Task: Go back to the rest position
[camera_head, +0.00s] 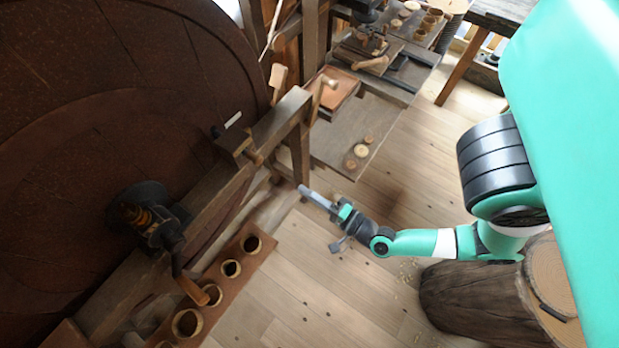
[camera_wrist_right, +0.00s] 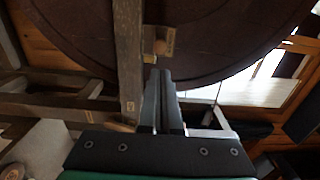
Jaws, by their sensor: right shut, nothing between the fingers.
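My right gripper (camera_head: 318,197) reaches in from the right in the head view, over the wooden floor. Its tip is close to a wooden post of the wheel frame in the picture; I cannot tell whether they touch. In the right wrist view the two fingers of the right gripper (camera_wrist_right: 165,75) lie together, shut, with nothing between them. They point toward the large dark wheel (camera_wrist_right: 215,35) and the wooden post (camera_wrist_right: 130,60). My left gripper is in neither view.
The large wheel (camera_head: 100,110) and its wooden frame fill the left. A board with several round cups (camera_head: 231,268) lies below it. A low bench (camera_head: 345,135) with small discs stands behind. A log stump (camera_head: 465,295) stands at right.

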